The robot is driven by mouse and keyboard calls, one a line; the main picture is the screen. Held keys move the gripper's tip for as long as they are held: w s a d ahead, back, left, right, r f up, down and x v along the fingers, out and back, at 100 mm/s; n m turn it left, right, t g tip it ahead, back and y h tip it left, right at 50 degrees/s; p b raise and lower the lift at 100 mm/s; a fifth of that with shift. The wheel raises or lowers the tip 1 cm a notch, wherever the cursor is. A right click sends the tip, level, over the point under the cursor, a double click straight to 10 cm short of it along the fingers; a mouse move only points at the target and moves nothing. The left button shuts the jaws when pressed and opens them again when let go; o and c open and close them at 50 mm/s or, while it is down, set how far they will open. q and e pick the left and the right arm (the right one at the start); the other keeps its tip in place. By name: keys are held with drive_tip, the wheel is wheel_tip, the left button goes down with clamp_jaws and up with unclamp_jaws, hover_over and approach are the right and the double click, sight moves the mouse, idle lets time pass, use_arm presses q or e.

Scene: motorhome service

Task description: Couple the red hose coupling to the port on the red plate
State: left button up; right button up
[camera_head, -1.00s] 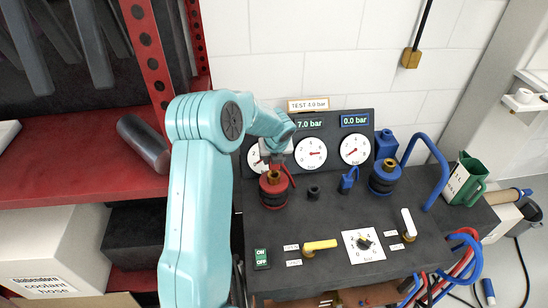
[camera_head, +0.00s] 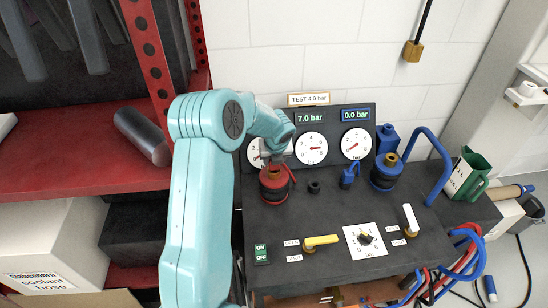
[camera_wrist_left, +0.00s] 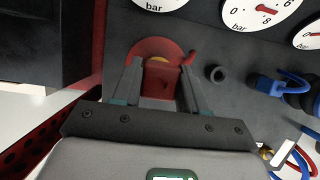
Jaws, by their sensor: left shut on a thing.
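The red plate with its port (camera_head: 274,186) stands at the back left of the dark bench, under the left gauge. It also shows as a red disc (camera_wrist_left: 146,47) in the wrist view, with a bit of brass at its middle. My left gripper (camera_wrist_left: 162,88) is shut on the red hose coupling (camera_wrist_left: 158,82), right in front of the disc. In the head view my left gripper (camera_head: 277,158) is over the red port and partly hidden by my arm. I cannot tell whether the coupling is seated. My right gripper is not in view.
A blue port (camera_head: 387,172) and a small blue coupling (camera_head: 348,178) stand to the right. A small black socket (camera_head: 314,187) is close by. A yellow lever (camera_head: 321,240), a dial (camera_head: 366,240) and a white lever (camera_head: 410,217) are nearer the front. The gauge panel (camera_head: 330,142) rises behind.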

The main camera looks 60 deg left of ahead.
use_arm(q)
drive_tip(key=shift+f+b, duration=0.35)
drive_tip(key=shift+f, duration=0.2)
drive_tip(key=o, duration=1.2)
drive_tip(key=p+v, duration=0.2)
drive_tip(key=v, duration=1.4)
drive_tip(key=shift+r, duration=0.1)
drive_tip(key=shift+d, duration=0.1)
